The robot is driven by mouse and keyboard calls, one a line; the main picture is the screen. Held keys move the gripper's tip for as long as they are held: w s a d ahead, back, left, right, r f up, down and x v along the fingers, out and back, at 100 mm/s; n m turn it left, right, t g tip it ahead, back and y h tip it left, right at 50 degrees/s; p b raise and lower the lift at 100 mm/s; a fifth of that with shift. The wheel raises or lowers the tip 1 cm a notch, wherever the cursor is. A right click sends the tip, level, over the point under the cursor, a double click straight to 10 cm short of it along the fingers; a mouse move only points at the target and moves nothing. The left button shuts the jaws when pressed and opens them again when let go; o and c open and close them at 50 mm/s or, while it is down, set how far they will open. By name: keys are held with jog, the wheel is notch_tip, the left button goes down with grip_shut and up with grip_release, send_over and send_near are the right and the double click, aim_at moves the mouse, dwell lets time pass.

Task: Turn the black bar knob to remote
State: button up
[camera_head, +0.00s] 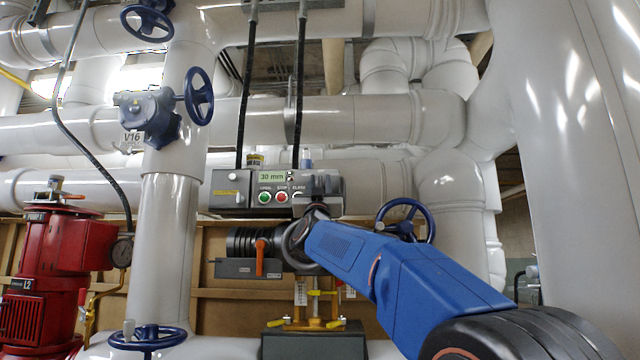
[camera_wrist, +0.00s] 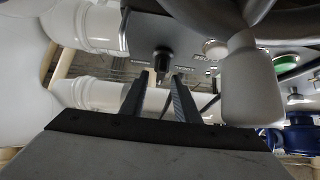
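The actuator control box (camera_head: 232,188) is at the centre of the head view, with a green "30 mm" display (camera_head: 272,177) and green and red push buttons. Its right end is partly covered by my arm's end, and I cannot make out the black bar knob there. In the wrist view a black knob (camera_wrist: 162,56) stands out from the grey panel (camera_wrist: 190,45) at upper centre. My gripper (camera_wrist: 160,80) is open, its two dark fingers pointing towards the knob, one to each side of it in the picture. Whether they reach around it I cannot tell.
A pale rounded cylinder (camera_wrist: 250,85) is close to the right of the fingers in the wrist view. An orange lever (camera_head: 260,258) is below the box. A blue handwheel (camera_head: 404,220) is behind my arm. Large white pipes (camera_head: 168,240) surround the box.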

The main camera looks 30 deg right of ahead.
jog(key=shift+w+r, duration=0.1)
jog(key=shift+w, duration=0.05)
grip_shut()
jog(key=shift+m+g+h, duration=0.6)
jog(key=shift+m+h, duration=0.2)
jog(key=shift+m, duration=0.2)
jog(key=m+g+h, duration=0.2)
jog(key=m, duration=0.1)
jog(key=m+g+h, duration=0.2)
jog(key=m, duration=0.1)
jog(key=shift+g, duration=0.3)
jog(key=shift+m+g+h, duration=0.45)
jog(key=shift+m+g, duration=0.95)
jog(key=shift+m, duration=0.45)
jog(key=shift+m+g+h, duration=0.45)
jog(key=shift+m+g, duration=0.95)
jog(key=shift+m, duration=0.45)
jog(key=shift+m+g, duration=0.3)
